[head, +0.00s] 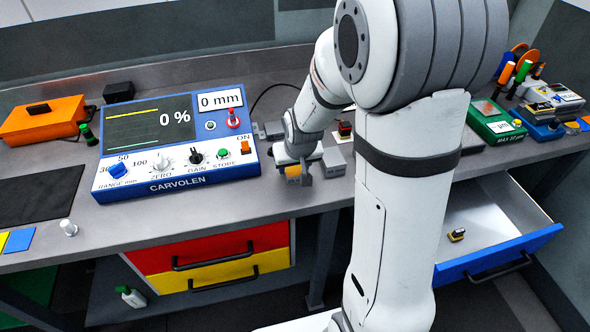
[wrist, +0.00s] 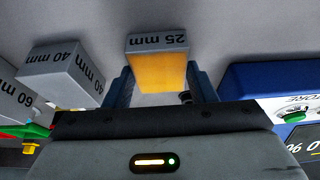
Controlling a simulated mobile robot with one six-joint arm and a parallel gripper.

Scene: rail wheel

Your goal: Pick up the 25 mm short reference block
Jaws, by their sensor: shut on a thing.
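The 25 mm short reference block (wrist: 158,66) is grey with an orange-lit face and "25 mm" lettering in the wrist view. It sits between the two fingers of my gripper (wrist: 160,88), which are shut on it. In the head view my gripper (head: 300,176) is low at the bench, right of the blue instrument, with the block (head: 293,171) showing as a small orange patch. I cannot tell whether the block touches the bench.
The 40 mm block (wrist: 62,72) and 60 mm block (wrist: 14,100) stand to the left in the wrist view. The blue CARVOLEN instrument (head: 178,183) is close beside my gripper. A blue-fronted drawer (head: 500,256) stands open at right. Bare bench lies in front.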

